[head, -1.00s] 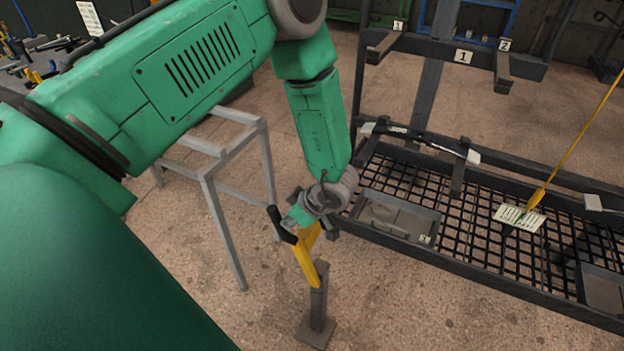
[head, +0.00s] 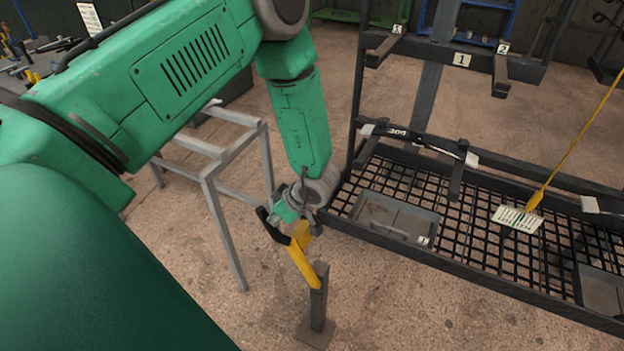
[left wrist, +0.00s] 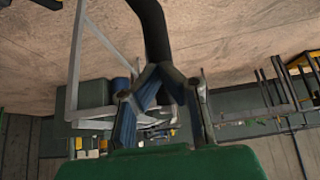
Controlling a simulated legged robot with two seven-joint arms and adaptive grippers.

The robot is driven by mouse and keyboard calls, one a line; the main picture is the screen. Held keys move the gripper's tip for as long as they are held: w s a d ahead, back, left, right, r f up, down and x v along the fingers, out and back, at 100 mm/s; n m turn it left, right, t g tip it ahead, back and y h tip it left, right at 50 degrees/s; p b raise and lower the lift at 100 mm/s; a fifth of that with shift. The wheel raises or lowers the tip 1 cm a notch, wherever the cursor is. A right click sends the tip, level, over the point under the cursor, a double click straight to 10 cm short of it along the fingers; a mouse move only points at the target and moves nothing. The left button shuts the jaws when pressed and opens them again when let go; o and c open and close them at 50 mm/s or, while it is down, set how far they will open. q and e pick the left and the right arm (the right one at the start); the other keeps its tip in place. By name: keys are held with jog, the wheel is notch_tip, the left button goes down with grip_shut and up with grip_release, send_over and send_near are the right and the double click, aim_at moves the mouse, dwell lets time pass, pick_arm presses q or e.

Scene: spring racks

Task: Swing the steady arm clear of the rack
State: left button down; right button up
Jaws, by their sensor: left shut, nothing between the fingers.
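The steady arm (head: 304,266) is a yellow bar on top of a short dark post (head: 319,300) that stands on the floor in front of the rack. Its black grip (head: 269,225) points to the upper left, away from the rack (head: 452,254). My left gripper (head: 290,216) is at the upper end of the yellow bar, beside the black grip, and is shut with nothing between its fingers. In the left wrist view the fingertips meet (left wrist: 155,72) by the black grip (left wrist: 152,35); whether they touch it I cannot tell. My right gripper is out of view.
The rack's mesh deck holds a grey tray (head: 394,218) and a white card (head: 517,218). A yellow line with a pointed end (head: 535,200) hangs above the card. A grey metal stand (head: 211,183) is left of the gripper. Floor is free around the post.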

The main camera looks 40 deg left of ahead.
aim_at(259, 205)
pick_arm(q)
jog(key=s+a+p, duration=0.1)
jog(key=s+a, duration=0.1)
jog(key=a, duration=0.9)
jog(key=shift+s+a+p, duration=0.35)
jog(key=shift+s, duration=0.05)
dwell(1.6)
jog(key=shift+d, duration=0.15)
jog(key=shift+w+d, duration=0.25)
jog(key=shift+d, duration=0.7)
jog(key=shift+w+d, duration=0.2)
jog(key=shift+d, duration=0.7)
jog(key=shift+w+d, duration=0.25)
jog(key=shift+d, duration=0.7)
